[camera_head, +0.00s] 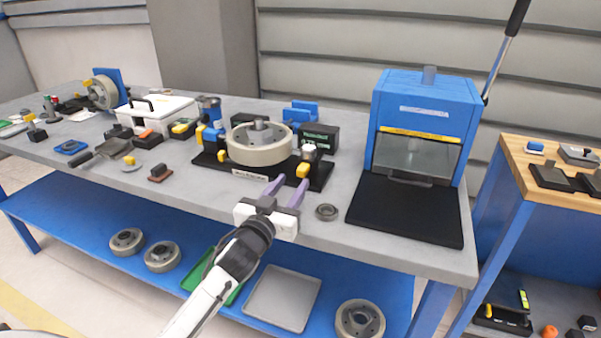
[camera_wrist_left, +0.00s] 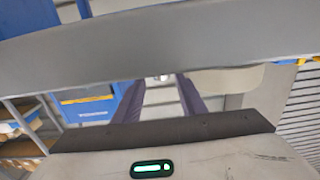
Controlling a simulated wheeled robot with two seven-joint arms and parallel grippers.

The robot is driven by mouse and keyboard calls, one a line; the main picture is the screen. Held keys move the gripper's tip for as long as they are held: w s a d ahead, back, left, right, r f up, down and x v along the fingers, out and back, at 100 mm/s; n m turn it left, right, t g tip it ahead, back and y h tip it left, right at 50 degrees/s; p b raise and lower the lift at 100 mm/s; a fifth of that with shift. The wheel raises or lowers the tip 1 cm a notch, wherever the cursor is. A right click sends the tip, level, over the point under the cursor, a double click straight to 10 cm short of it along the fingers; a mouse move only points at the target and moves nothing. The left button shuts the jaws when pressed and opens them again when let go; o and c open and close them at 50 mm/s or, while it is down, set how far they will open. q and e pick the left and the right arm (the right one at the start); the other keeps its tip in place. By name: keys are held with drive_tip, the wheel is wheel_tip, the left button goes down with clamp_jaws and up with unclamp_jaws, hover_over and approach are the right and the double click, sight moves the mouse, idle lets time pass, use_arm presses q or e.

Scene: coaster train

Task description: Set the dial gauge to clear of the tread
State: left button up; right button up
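A pale wheel (camera_head: 259,142) lies on a black fixture (camera_head: 318,175) with a white label on the bench. At the fixture's right end is a small round gauge-like head (camera_head: 308,152) with a yellow block (camera_head: 303,171) below it; I take this as the dial gauge. My left gripper (camera_head: 288,187) has its purple fingers spread and looks empty, just in front of the fixture at the bench's front edge. The left wrist view shows the spread fingers (camera_wrist_left: 160,98) too, with a grey band across the top. Whether the gauge touches the tread is too small to tell. My right gripper is out of view.
A blue press (camera_head: 425,105) with a black base stands right of the fixture. A small ring (camera_head: 327,212) lies on the bench right of my gripper. A white case (camera_head: 158,112) and several small tools are to the left. The lower blue shelf holds wheels and trays.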

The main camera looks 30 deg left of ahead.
sight(300, 173)
use_arm(q)
drive_tip(key=x, duration=0.5)
drive_tip(key=shift+w, duration=0.35)
clamp_jaws()
